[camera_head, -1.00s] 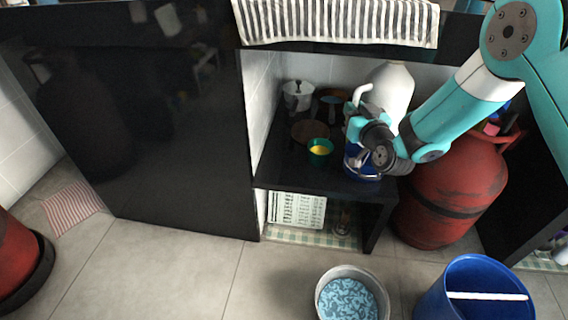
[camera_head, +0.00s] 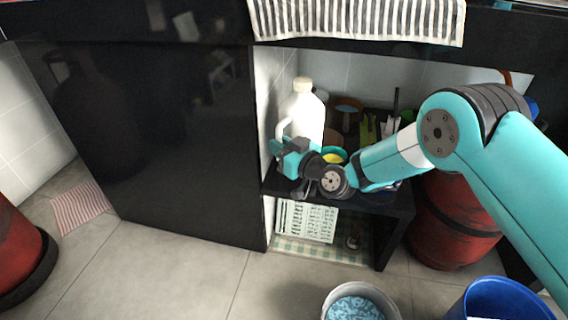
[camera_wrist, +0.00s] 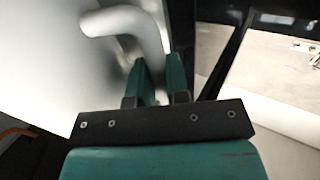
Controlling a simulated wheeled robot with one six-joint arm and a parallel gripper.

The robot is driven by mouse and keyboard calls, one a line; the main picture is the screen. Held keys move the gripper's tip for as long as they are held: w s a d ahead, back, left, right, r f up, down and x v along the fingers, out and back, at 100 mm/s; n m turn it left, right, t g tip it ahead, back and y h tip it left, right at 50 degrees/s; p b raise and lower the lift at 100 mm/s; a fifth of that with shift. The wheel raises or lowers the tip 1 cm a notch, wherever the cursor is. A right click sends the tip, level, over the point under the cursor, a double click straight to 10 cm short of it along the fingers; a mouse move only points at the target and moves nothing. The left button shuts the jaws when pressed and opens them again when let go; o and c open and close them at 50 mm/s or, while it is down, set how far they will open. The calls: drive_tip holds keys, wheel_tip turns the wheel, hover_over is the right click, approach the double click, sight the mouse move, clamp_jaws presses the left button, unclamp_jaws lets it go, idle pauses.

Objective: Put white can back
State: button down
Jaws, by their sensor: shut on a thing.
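The white can (camera_head: 304,112) is a tall jug with a cream cap and a side handle. It stands upright or is held just at the left side of the black shelf (camera_head: 388,203); I cannot tell whether its base touches the shelf. My gripper (camera_head: 280,147) is shut on its handle, on the can's left side. In the wrist view the can's handle (camera_wrist: 130,25) curves down to the closed fingers of my gripper (camera_wrist: 160,75). The can's lower part is hidden behind my gripper and wrist.
A yellow-and-green cup (camera_head: 335,156) stands right of the can, partly behind my arm. A red gas cylinder (camera_head: 450,225) is right of the shelf. A striped towel (camera_head: 360,18) hangs above. A blue bucket (camera_head: 500,302) and a grey basin (camera_head: 338,296) stand on the floor.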

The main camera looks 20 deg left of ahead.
wheel_tip(320, 180, down, 4)
drive_tip(key=shift+r+b, duration=0.1)
drive_tip(key=shift+b, duration=0.75)
drive_tip(key=shift+r, duration=0.1)
drive_tip(key=c, duration=1.1)
unclamp_jaws()
drive_tip(key=b+v, duration=0.5)
drive_tip(key=v, duration=0.7)
drive_tip(key=shift+b, duration=0.3)
